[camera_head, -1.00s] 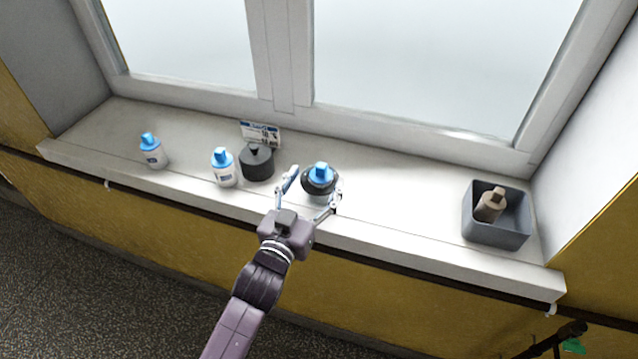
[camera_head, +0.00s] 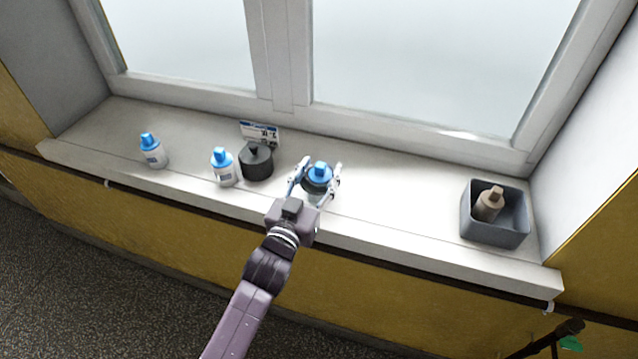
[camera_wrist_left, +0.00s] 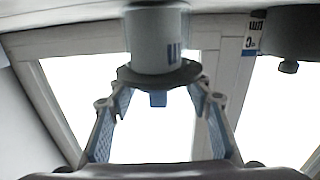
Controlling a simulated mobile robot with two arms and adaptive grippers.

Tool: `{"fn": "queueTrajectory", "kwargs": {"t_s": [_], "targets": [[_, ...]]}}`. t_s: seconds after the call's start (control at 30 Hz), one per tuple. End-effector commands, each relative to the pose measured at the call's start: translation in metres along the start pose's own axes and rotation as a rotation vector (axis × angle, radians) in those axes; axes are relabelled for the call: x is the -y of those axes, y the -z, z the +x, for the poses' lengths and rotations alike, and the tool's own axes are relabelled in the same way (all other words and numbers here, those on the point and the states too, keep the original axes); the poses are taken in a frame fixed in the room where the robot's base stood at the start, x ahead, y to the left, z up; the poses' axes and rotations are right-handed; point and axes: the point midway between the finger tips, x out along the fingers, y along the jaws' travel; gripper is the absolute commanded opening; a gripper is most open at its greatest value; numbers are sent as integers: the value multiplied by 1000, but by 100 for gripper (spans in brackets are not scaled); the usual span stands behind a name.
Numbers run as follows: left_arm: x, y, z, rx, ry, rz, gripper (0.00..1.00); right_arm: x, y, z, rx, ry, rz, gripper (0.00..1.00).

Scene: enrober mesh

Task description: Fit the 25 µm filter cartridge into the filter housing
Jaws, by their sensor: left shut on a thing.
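My left gripper (camera_head: 321,165) is shut on a blue-capped cartridge (camera_head: 319,171) with a dark collar, one finger on each side. In the left wrist view, the cartridge's white body (camera_wrist_left: 158,40) with a blue label mark shows beyond the collar. Whether it touches the sill is unclear. A dark round canister with a knob (camera_head: 256,163), seemingly the filter housing, stands to its left. Two more white cartridges with blue caps, a nearer one (camera_head: 224,168) and a farther one (camera_head: 153,151), stand left of the canister. I cannot read their ratings. My right gripper is not in view.
A small printed card (camera_head: 260,134) stands behind the canister. A grey bin (camera_head: 494,232) holding a brown cartridge (camera_head: 489,205) stands at the right end of the sill (camera_head: 400,205). The sill between my left gripper and the bin is clear. The window frame rises behind.

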Motion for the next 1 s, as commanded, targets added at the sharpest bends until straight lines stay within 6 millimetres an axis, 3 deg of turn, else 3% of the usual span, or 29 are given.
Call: {"fn": "queueTrajectory", "kwargs": {"t_s": [0.27, 0.47, 1.0], "targets": [[0, 6, 0, -3, 0, 1, 21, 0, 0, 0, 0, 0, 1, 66], [0, 31, 0, -7, -1, 1, 21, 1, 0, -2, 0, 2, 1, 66], [0, 171, 0, -8, -1, 0, 21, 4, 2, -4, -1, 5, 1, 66]]}}
